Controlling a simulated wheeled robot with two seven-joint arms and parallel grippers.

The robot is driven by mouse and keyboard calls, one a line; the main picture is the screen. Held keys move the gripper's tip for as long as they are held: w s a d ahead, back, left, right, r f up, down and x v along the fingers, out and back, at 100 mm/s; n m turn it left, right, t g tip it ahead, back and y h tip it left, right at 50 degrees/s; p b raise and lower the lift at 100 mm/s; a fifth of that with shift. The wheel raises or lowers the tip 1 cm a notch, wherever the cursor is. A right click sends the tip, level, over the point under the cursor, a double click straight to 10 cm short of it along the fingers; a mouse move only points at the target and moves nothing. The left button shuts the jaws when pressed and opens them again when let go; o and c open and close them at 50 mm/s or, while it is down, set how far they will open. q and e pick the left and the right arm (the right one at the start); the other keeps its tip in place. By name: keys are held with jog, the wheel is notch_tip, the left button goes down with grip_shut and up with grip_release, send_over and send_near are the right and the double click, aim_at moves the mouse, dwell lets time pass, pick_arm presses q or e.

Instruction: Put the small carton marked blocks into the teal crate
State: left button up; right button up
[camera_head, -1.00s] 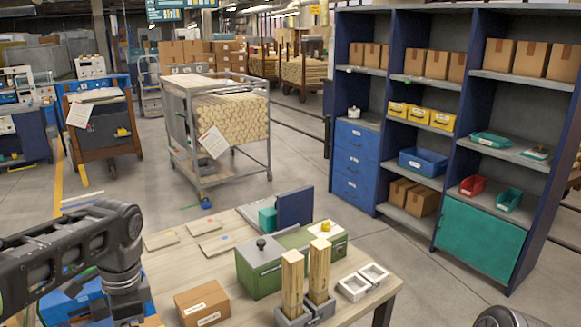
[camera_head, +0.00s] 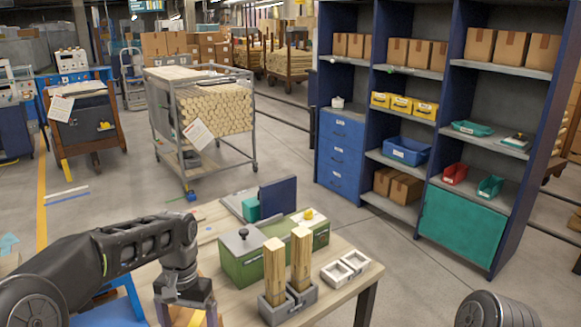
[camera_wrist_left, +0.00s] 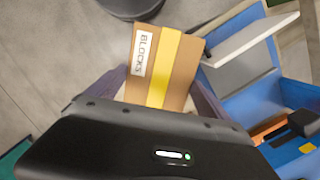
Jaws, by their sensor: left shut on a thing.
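The small carton (camera_wrist_left: 172,68) is tan with a yellow band and a white label reading BLOCKS. In the left wrist view it sits between the fingers of my left gripper (camera_wrist_left: 155,92), which is shut on it; floor shows beyond the carton. In the head view my left gripper (camera_head: 187,312) points down at the bottom edge, beside the table's near left side. My right gripper is out of view.
A blue shelf unit (camera_head: 380,195) and a log cart (camera_head: 205,120) stand behind. Blue furniture (camera_wrist_left: 265,85) lies right of the carton in the wrist view.

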pick_arm(q)
jog(key=f, duration=0.1)
jog(key=w+d+f+n, duration=0.1)
jog(key=d+f+n, duration=0.1)
jog(key=shift+w+d+f+b, duration=0.1)
jog(key=shift+w+d+b, duration=0.15)
jog(key=shift+b, duration=0.05)
notch_tip(320, 180, down, 2)
jog(key=shift+a+f+b, duration=0.1)
jog(key=shift+b, duration=1.15)
jog(key=shift+f+b, duration=0.45)
jog(key=shift+s, duration=0.1)
